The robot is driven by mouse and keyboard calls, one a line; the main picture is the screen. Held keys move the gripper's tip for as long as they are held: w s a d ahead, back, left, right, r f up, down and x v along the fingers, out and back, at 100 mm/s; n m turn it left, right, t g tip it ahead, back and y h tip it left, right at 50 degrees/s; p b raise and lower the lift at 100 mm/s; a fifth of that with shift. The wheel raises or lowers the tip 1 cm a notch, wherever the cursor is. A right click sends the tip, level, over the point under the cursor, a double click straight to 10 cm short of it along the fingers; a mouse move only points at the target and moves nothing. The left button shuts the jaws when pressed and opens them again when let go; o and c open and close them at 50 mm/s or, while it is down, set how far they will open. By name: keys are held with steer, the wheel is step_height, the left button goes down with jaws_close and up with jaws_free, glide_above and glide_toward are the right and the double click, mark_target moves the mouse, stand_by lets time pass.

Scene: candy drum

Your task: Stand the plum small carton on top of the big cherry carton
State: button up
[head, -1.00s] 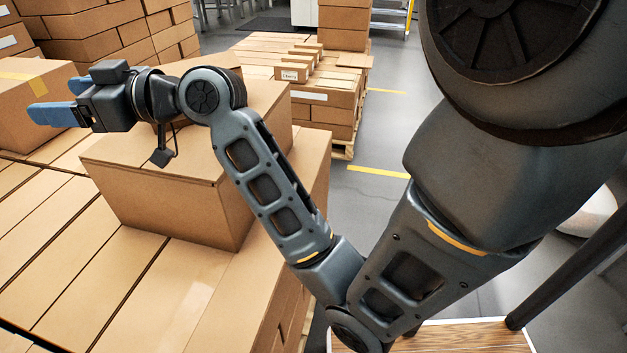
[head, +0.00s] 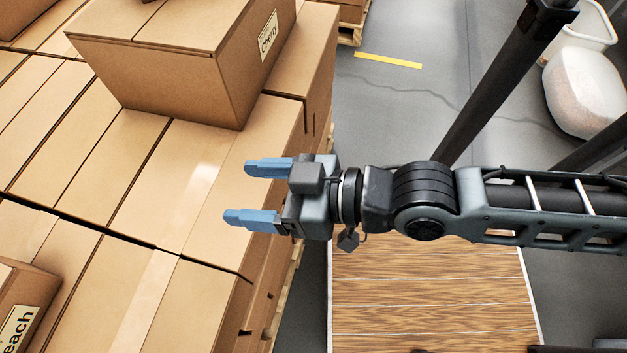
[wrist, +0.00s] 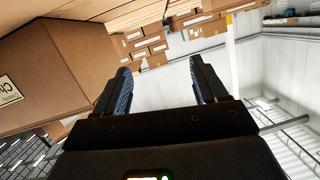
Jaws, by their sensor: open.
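The big cherry carton (head: 170,75) is a brown box with its label on the right side, standing on the carton stack at the top of the head view. It also shows at the left of the wrist view (wrist: 60,62), with part of its label. My gripper (head: 241,192) is open and empty, its two blue fingers pointing left over the right edge of the stack, below and apart from the cherry carton in the picture. The fingers also show in the wrist view (wrist: 160,68) with nothing between them. I cannot make out a plum small carton in either view now.
A carton labelled "each" (head: 20,310) stands at the lower left on the flat stack top (head: 150,200). Small boxes (wrist: 150,48) show in the wrist view. Grey floor (head: 400,110) with a yellow line lies right of the stack; a white rounded container (head: 585,90) is at far right.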

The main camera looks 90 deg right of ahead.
steer(key=s+r+n+y, duration=0.1)
steer(key=s+n+y, duration=0.1)
steer(key=s, duration=0.6)
steer(key=shift+a+r+n, duration=0.15)
steer(key=shift+n, duration=0.55)
stand_by(0.3)
